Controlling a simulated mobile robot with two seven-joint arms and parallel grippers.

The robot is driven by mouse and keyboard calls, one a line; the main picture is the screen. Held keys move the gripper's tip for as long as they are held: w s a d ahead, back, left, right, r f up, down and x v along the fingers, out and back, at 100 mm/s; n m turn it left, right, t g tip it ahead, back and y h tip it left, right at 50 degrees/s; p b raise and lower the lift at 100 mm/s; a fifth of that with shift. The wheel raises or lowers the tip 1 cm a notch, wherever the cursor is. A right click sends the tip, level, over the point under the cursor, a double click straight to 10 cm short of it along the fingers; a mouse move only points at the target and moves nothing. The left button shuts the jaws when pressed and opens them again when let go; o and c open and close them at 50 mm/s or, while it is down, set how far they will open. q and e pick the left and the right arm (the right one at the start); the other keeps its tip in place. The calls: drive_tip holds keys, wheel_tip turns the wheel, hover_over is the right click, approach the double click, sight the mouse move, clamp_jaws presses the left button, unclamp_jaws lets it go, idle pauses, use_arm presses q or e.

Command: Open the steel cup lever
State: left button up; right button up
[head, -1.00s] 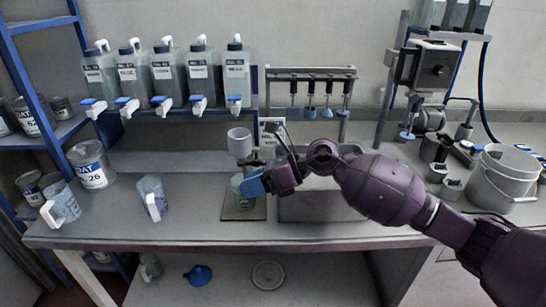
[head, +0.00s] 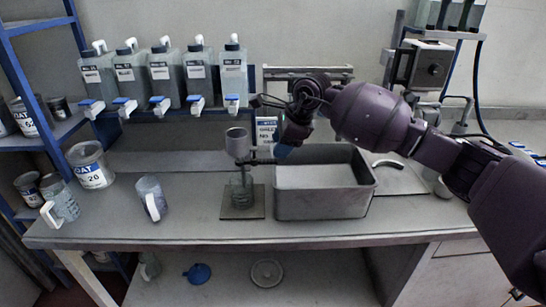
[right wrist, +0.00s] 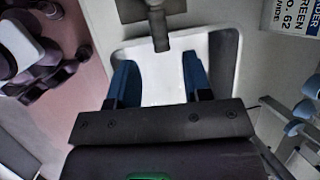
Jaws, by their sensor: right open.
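The steel cup (head: 238,143) stands upright above a clear jar (head: 242,190), which sits on a square plate (head: 257,212). Its short dark lever (head: 262,161) sticks out from below the cup toward the right. In the right wrist view a grey bar with a stubby arm, which looks like the lever (right wrist: 158,30), lies just beyond the fingertips. My right gripper (head: 283,150) is just right of the cup, and part of it is hidden by its own wrist. Its blue fingers (right wrist: 160,62) are apart with nothing between them. My left gripper is out of view.
A grey metal basin (head: 322,205) with a pale inside lies under and right of my right gripper. A wall sign (head: 266,132) is behind it. Several jugs with blue taps (head: 233,75) line the back left. A beaker (head: 149,195) stands left, with clear bench between.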

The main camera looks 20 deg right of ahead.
sight(272, 159)
drive_tip(key=shift+x, duration=2.65)
clamp_jaws()
